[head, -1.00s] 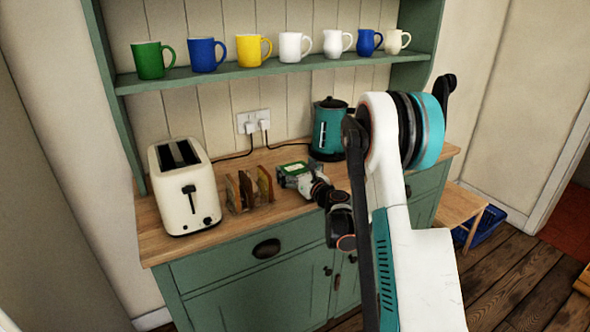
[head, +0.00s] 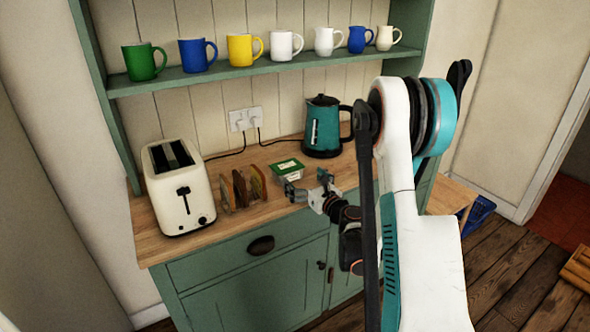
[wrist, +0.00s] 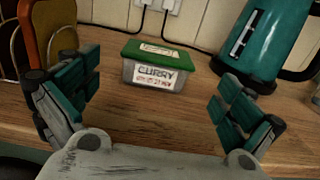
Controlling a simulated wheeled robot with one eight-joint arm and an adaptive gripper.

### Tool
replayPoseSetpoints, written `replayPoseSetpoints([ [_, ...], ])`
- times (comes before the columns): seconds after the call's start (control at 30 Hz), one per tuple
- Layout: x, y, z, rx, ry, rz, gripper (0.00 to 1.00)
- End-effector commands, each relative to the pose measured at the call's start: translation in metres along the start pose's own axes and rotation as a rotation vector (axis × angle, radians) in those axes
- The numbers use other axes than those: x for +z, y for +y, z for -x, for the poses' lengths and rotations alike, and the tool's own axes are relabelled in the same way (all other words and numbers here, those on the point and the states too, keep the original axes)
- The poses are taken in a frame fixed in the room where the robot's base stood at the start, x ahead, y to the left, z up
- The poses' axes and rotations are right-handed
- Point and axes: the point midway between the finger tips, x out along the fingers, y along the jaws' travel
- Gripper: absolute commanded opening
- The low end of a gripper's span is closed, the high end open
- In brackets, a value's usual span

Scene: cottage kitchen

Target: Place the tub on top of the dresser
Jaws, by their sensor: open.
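The tub (head: 287,170) has a green lid and a label, and it sits upright on the wooden top of the green dresser (head: 165,240). In the wrist view the tub (wrist: 157,66) shows the word CURRY on its front. My gripper (head: 308,184) is open and empty, in front of the tub and a little to its right in the head view. In the wrist view my gripper's fingers (wrist: 157,108) are spread wide, with the tub beyond them and centred between them. The fingers are apart from the tub.
A toast rack (head: 243,188) and a cream toaster (head: 180,188) stand left of the tub. A teal kettle (head: 322,128) stands behind it to the right. Several mugs (head: 245,50) line the shelf above. Bare wood lies in front of the tub.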

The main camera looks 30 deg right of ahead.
Motion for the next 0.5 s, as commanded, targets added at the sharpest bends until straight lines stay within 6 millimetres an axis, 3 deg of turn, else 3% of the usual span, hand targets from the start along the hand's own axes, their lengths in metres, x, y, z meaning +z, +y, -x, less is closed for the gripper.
replayPoseSetpoints([
  [0.2, -0.002, 0.000, 0.019, 0.000, 0.000, 0.000, 1.00],
  [0.5, -0.001, 0.000, 0.021, 0.000, 0.000, 0.000, 1.00],
])
